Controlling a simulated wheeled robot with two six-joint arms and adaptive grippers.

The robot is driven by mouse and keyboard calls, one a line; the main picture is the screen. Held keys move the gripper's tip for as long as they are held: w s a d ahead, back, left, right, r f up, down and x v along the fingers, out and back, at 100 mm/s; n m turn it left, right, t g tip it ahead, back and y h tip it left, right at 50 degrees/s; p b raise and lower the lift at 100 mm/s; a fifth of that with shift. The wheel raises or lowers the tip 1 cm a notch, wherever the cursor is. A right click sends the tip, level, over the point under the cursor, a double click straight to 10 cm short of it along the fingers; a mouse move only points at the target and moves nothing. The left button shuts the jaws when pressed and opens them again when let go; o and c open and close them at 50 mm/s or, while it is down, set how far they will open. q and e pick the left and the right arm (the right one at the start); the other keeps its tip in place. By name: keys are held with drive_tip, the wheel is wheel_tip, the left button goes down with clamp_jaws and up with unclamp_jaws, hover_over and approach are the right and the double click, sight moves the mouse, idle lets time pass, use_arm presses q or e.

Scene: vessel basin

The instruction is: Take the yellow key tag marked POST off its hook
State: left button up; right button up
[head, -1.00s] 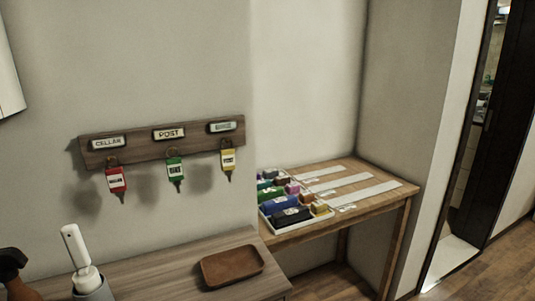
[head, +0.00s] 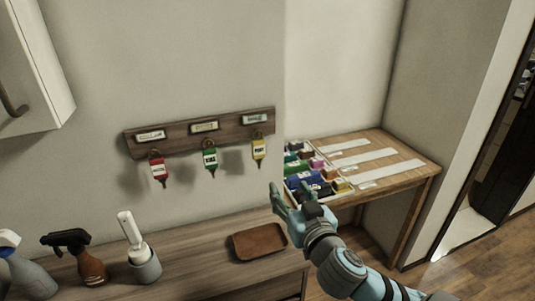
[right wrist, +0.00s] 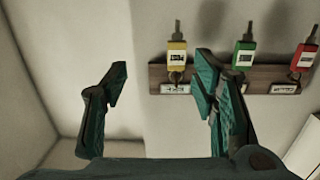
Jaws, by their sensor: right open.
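The yellow key tag (head: 259,150), which reads POST, hangs from the rightmost hook of the wooden key rack (head: 226,130) on the wall. It also shows upside down in the right wrist view (right wrist: 177,53). My right gripper (head: 289,195) is open and empty, below and to the right of the yellow tag in the head view. In the right wrist view my right gripper (right wrist: 163,62) has its fingers spread, with the yellow tag beyond them, nearer the right finger. I see no contact. My left gripper is in neither view.
A green tag (head: 210,158) and a red tag (head: 159,170) hang left of the yellow one. Below stand a brown tray (head: 259,242), a brush in a holder (head: 145,264) and spray bottles. A wooden table (head: 405,158) with coloured items is at right.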

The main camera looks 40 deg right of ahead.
drive_tip(key=w+r+t, duration=0.1)
drive_tip(key=w+r, duration=0.2)
approach(261, 150)
drive_tip(key=w+d, duration=0.3)
drive_tip(key=shift+n+y, duration=0.3)
drive_tip(key=shift+n, duration=0.1)
drive_tip(key=w+p, duration=0.1)
drive_tip(key=w, duration=0.1)
drive_tip(key=w+p, duration=0.1)
drive_tip(key=w, duration=0.2)
drive_tip(key=shift+w+d+r, duration=0.1)
drive_tip(key=shift+w+r, duration=0.1)
drive_tip(key=shift+w, duration=0.1)
drive_tip(key=shift+w+d+f, duration=0.2)
drive_tip(key=shift+w+f, duration=0.05)
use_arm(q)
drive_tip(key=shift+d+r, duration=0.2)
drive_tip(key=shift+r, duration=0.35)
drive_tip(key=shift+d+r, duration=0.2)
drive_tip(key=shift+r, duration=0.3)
use_arm(e)
drive_tip(key=shift+s+a+r, duration=0.1)
drive_tip(key=shift+s+a, duration=0.05)
drive_tip(key=c, duration=1.2)
